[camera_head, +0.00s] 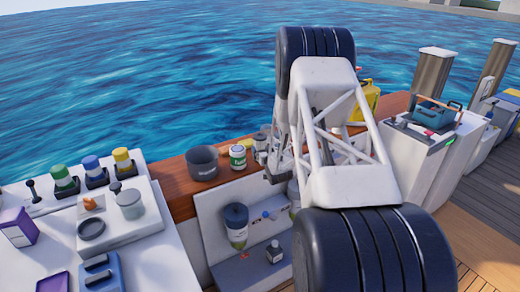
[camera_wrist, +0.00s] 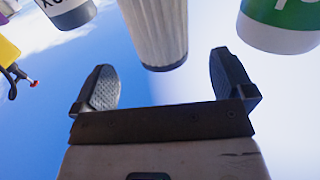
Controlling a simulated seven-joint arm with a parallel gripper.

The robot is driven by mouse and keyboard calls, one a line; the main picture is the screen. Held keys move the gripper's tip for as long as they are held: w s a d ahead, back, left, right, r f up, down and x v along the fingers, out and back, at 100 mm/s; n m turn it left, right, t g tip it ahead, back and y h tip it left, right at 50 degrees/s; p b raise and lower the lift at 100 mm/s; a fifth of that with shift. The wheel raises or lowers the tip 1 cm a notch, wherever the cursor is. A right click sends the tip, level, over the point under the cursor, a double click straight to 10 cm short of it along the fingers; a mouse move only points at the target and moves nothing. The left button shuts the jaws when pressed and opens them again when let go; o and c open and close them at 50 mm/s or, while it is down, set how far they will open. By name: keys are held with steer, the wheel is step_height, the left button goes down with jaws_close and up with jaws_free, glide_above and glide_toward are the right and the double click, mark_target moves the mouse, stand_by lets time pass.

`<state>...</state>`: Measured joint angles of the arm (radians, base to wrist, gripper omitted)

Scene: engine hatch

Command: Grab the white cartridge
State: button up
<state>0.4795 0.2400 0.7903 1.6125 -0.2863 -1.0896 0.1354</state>
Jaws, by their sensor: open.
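The white cartridge (camera_wrist: 158,30) is a ribbed white cylinder at the top middle of the wrist view, its upper part cut off by the frame. My gripper (camera_wrist: 162,75) is open, with one dark padded finger on each side of the picture. The cartridge's near end lies roughly in line with the gap between the fingers. Clear space shows between the cartridge and both fingers, and nothing is held. In the head view my arm covers much of the area around the gripper, and I cannot make out the cartridge there for sure.
A green-and-white can (camera_wrist: 280,22) is right of the cartridge in the wrist view; a grey-and-white container (camera_wrist: 67,10) is left. In the head view, a dark pot (camera_head: 202,164) stands on the wooden ledge (camera_head: 181,190). A lidded bottle (camera_head: 236,226) is below.

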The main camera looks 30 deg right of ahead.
mark_target(260, 141)
steer(key=shift+x, duration=0.95)
steer(key=shift+x, duration=2.65)
steer(key=c, duration=1)
steer(key=shift+c, duration=0.2)
steer(key=shift+r, duration=0.15)
